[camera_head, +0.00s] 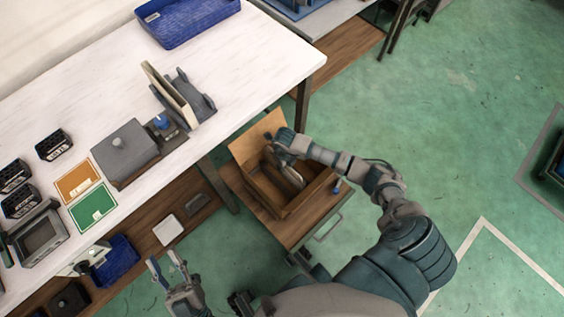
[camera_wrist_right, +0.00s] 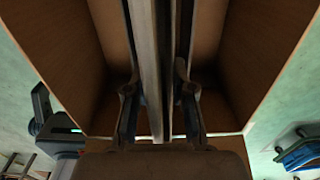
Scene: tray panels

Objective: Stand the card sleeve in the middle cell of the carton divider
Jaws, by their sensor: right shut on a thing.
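The brown carton (camera_head: 278,212) stands open on a wooden-topped stand beside the bench, with one flap (camera_head: 258,136) raised. My right gripper (camera_head: 290,165) reaches down into it. In the right wrist view my right gripper (camera_wrist_right: 158,100) is shut on a thin upright grey panel, which I take as the card sleeve (camera_wrist_right: 148,60), seen edge-on. Carton walls (camera_wrist_right: 60,50) rise on both sides. The divider's cells and the sleeve's lower edge are hidden, so I cannot tell which cell it is over or in. My left gripper (camera_head: 166,265) is open and empty, low in the head view.
The white bench (camera_head: 240,70) holds a blue tray (camera_head: 185,18), a grey rack with upright panels (camera_head: 180,98), a grey box (camera_head: 125,150), orange and green cards (camera_head: 93,207) and several black bins. A blue-tipped item (camera_head: 337,187) is at the carton's right. Green floor lies open at right.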

